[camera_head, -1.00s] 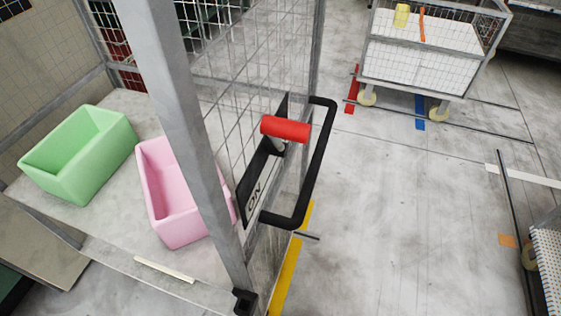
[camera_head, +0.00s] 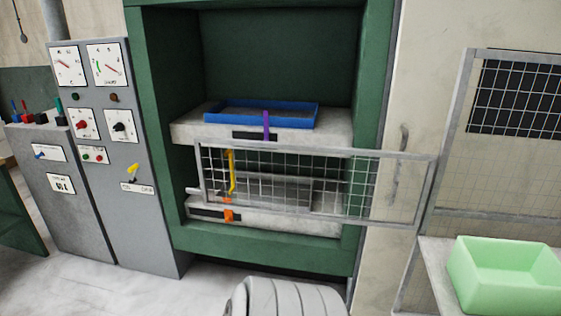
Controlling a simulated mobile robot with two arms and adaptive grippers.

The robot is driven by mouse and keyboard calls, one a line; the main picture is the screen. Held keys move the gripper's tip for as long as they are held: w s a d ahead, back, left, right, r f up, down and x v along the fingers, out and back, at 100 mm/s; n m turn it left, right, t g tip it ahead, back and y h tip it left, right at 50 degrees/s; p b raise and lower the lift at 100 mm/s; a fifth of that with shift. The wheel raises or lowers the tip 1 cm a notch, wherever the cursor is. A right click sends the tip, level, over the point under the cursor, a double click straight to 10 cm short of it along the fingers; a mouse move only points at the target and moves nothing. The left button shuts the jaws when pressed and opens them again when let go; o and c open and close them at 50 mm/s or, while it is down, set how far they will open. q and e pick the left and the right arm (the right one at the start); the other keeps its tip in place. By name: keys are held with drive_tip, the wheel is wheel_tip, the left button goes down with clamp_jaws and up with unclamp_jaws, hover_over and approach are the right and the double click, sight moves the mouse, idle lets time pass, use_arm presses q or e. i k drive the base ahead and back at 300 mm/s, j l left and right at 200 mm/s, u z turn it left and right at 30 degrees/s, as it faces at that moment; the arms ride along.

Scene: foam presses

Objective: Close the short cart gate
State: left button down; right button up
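No cart shows plainly in the head view, and I cannot make out a short cart gate. A low wire-mesh gate (camera_head: 290,182) stands across the lower opening of a green press (camera_head: 262,258). It has a grey frame, a yellow handle (camera_head: 232,172) near its left end and an orange piece (camera_head: 228,215) below that. Its right end reaches past the press's right side. I cannot tell whether it is latched. Neither of my grippers is in view.
A blue tray (camera_head: 290,116) with a purple strip (camera_head: 266,125) lies on the press's upper slab. A grey control cabinet (camera_head: 140,225) stands left. A green bin (camera_head: 507,274) sits on a light surface at right, near a tall mesh panel (camera_head: 515,200). Some floor (camera_head: 70,285) is clear at lower left.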

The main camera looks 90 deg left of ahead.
sight(432, 159)
drive_tip(key=k+j, duration=0.6)
drive_tip(key=j, duration=0.25)
drive_tip(key=k+j+u, duration=0.1)
drive_tip(key=k+j, duration=0.15)
drive_tip(key=j, duration=0.15)
drive_tip(key=k+j, duration=0.3)
drive_tip(key=j, duration=0.15)
drive_tip(key=k+j, duration=0.25)
drive_tip(key=j, duration=0.2)
